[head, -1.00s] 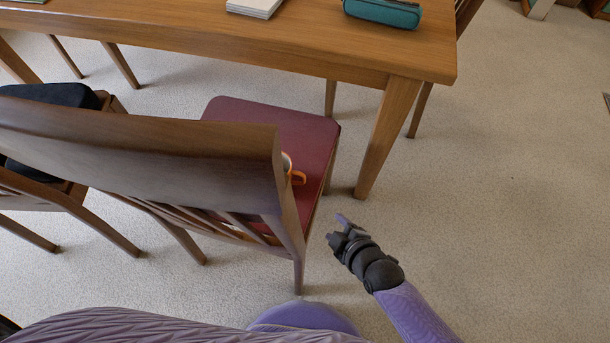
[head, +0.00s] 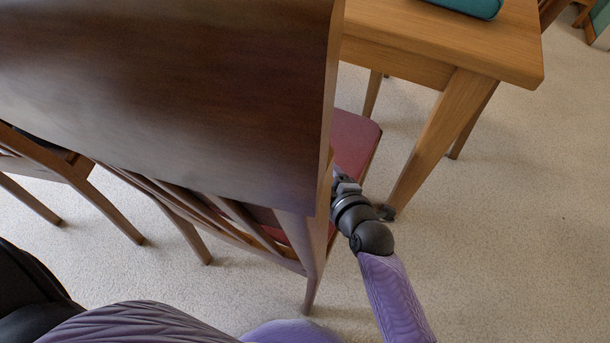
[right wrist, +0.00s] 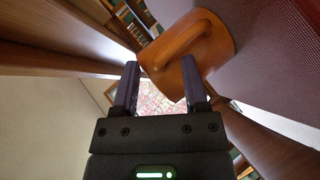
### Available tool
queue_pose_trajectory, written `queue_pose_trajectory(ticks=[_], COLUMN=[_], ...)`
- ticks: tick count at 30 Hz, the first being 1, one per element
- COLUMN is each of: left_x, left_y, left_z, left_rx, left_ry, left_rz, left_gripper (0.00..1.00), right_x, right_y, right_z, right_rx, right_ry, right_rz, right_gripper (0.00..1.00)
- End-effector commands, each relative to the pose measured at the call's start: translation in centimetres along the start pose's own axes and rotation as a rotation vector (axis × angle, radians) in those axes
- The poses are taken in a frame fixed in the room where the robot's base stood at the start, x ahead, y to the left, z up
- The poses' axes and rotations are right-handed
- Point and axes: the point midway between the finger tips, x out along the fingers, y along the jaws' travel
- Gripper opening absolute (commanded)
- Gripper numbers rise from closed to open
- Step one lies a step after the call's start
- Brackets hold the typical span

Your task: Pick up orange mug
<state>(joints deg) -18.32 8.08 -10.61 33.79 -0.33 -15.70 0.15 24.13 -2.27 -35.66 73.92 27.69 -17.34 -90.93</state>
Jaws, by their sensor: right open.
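The orange mug (right wrist: 220,42) shows in the right wrist view, against the red chair seat (right wrist: 275,60), with its handle (right wrist: 165,62) towards my gripper. In the head view the mug is hidden behind the chair back. My right gripper (right wrist: 163,82) is open, its two fingers apart just short of the mug. The handle lies around the fingertips; I cannot tell if they touch it. In the head view my right gripper (head: 345,183) is at the right edge of the chair back, over the seat (head: 356,140). My left gripper is not in view.
The wooden chair back (head: 170,90) fills the left of the head view, close to my right arm. A wooden table (head: 440,45) with a teal case (head: 470,5) stands behind the chair. Carpet floor (head: 520,220) is clear on the right.

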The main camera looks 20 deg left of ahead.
Motion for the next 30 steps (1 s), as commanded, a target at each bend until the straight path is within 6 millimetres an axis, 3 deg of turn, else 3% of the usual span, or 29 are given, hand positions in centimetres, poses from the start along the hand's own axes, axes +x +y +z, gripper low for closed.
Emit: queue_pose_trajectory(ticks=[1, 9, 30], left_x=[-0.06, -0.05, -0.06], left_y=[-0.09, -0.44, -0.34], left_z=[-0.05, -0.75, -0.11], left_rx=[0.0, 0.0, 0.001], left_ry=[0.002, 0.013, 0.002], left_rz=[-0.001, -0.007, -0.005], left_gripper=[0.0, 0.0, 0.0], right_x=[-0.04, -0.06, -0.07], right_y=[0.07, 0.03, -0.01], right_z=[-0.02, 0.0, 0.02], right_rx=[0.0, 0.0, 0.0], right_ry=[0.0, -0.001, -0.001], right_rz=[0.0, 0.0, 0.0], right_gripper=[0.57, 0.0, 0.0])
